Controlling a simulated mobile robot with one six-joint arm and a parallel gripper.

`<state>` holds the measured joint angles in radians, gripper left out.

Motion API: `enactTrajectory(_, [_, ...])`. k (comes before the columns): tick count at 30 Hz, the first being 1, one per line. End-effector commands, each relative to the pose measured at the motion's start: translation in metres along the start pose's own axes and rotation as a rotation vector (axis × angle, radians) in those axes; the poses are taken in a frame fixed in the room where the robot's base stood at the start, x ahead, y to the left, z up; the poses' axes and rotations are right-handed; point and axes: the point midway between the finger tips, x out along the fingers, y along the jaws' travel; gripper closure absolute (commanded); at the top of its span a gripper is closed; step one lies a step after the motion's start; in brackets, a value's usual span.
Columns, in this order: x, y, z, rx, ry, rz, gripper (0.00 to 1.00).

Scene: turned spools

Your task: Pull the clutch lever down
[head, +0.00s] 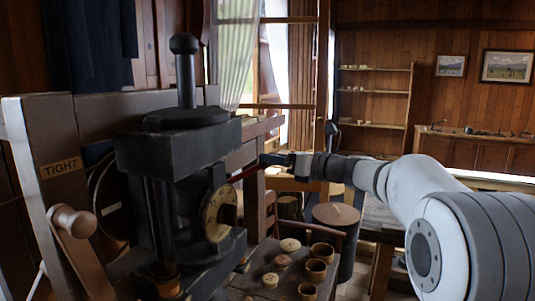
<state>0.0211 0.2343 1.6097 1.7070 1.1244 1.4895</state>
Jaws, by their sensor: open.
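A black upright rod with a ball knob (184,44) stands on top of the dark machine head (180,150). A thin dark red bar (246,173) sticks out to the right from behind the machine head, close to my gripper. I cannot tell for certain which of these is the clutch lever. My gripper (268,159) is small in the picture, right of the machine head, and points left. It is open, and its fingertips are near the outer end of the red bar. I cannot tell whether they touch it.
A grey-brown frame with a "TIGHT" label (61,168) and a wooden knob (72,221) stand at the left. A round brass plate (220,213) is on the machine's side. Several wooden cups (317,270) stand on the bench below. A lidded drum (336,217) stands behind.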

Motion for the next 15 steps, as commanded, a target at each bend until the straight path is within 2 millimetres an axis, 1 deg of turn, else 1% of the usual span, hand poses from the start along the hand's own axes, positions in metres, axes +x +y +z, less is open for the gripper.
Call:
enactTrajectory(1, [0.008,0.001,0.002,0.001,0.001,0.003,0.47])
enactTrajectory(3, [0.017,0.001,0.001,0.001,0.001,0.002,0.47])
enactTrajectory(6, [0.024,0.001,0.001,-0.001,0.001,0.001,0.47])
enactTrajectory(10, [0.028,0.000,0.000,-0.002,0.001,0.000,0.47])
enactTrajectory(15, [0.028,0.000,0.000,-0.002,0.001,-0.001,0.47])
